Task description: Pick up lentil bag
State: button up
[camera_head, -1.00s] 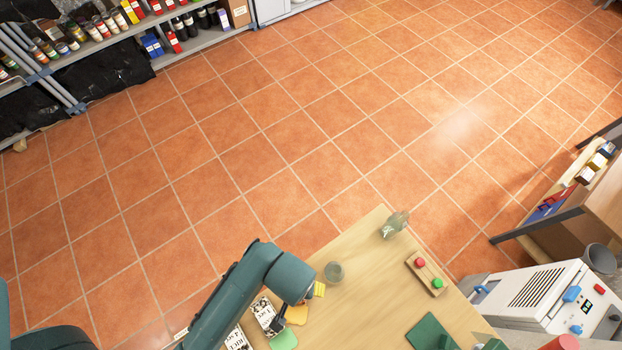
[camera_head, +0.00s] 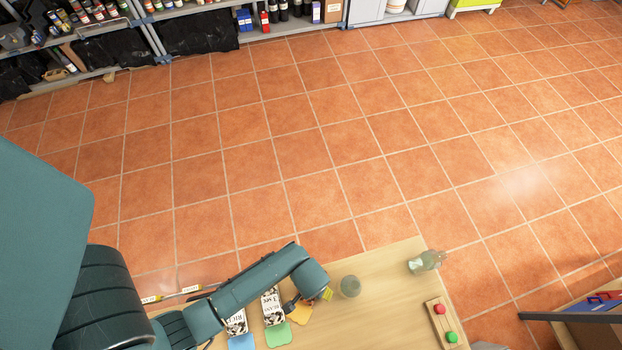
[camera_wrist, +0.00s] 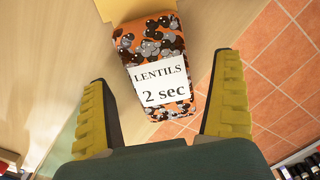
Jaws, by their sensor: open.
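The lentil bag (camera_wrist: 158,75) fills the middle of the wrist view. It has an orange, black and grey bean print and a white label reading "LENTILS 2 sec". My gripper (camera_wrist: 162,72) is open, with one yellow-padded finger on each side of the bag in that picture. Gaps show between the bag and both fingers, so nothing is held. In the head view my gripper (camera_head: 325,296) is over the far edge of the wooden table (camera_head: 390,305). The lentil bag is not clearly visible there, near my wrist.
Two black-and-white labelled bags (camera_head: 272,307) (camera_head: 237,323) stand left of my gripper, by coloured cards (camera_head: 278,335). A glass (camera_head: 349,286) stands close right of it. A clear bottle (camera_head: 426,262) and a button board (camera_head: 441,322) are further right.

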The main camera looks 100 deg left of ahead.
jog(key=shift+f, duration=0.55)
jog(key=c, duration=1.3)
jog(key=shift+c, duration=0.3)
jog(key=shift+r, duration=0.15)
